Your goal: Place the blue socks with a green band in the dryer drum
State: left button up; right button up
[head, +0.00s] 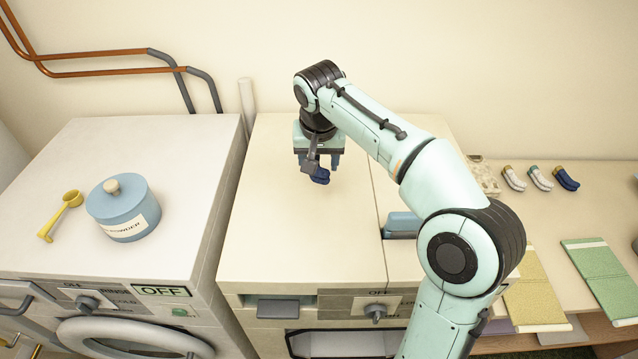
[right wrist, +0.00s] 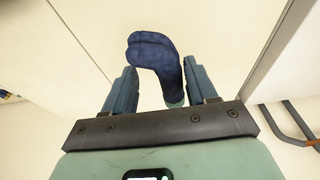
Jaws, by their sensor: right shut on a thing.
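My right gripper (head: 319,160) points down above the pale top of the middle machine (head: 285,215). It is shut on a dark blue sock (head: 321,177), which hangs at its fingertips. In the right wrist view the sock (right wrist: 156,55) sits between the fingers of the gripper (right wrist: 160,88), with a small greenish cuff near them. I cannot read which machine is the dryer. My left gripper is not in view.
A machine with a round door (head: 135,340) stands left, carrying a blue powder tin (head: 123,210) and a yellow scoop (head: 60,215).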

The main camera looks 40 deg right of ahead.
aim_at(320, 193)
notch_tip(320, 193, down, 2)
jog(key=shift+s+f, duration=0.1)
jog(key=shift+s, duration=0.05)
jog(key=shift+s+f, duration=0.2)
jog(key=shift+f, duration=0.3)
jog(key=x, duration=0.2)
jog(key=b+x, duration=0.1)
jog(key=shift+a+f, duration=0.2)
jog(key=shift+f, duration=0.2)
jog(key=shift+s, duration=0.2)
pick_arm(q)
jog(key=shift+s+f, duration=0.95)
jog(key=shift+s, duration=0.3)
pick_arm(e)
jog(key=shift+w, duration=0.1)
jog(key=shift+f, duration=0.25)
jog(key=o, duration=1.2)
jog(key=shift+c, duration=0.2)
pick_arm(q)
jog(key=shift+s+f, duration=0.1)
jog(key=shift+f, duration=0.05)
